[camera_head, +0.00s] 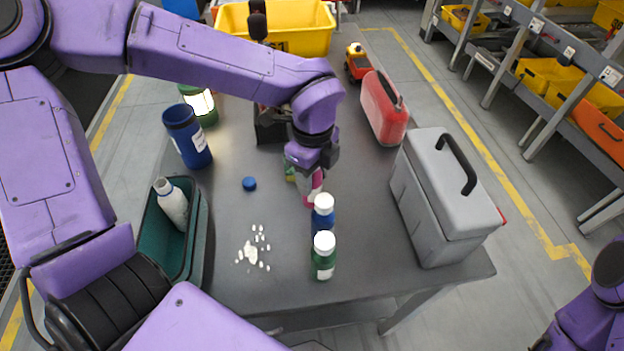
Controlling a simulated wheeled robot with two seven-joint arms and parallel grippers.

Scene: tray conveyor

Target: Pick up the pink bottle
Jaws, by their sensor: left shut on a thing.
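The pink bottle (311,198) stands near the middle of the grey table, behind a blue bottle with a white cap. My left gripper (310,176) comes down on it from above and is shut on it. The gripper hides most of the bottle's upper part. I cannot tell whether the bottle is off the table. Part of my right arm shows at the lower right edge, but its gripper is out of view.
The blue bottle (322,214) and a green bottle (323,256) stand close in front. White pills (251,250) and a blue cap (249,184) lie to the left. A green bin (206,243) holds a white bottle. A grey toolbox (433,205) and red canister (383,108) stand right.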

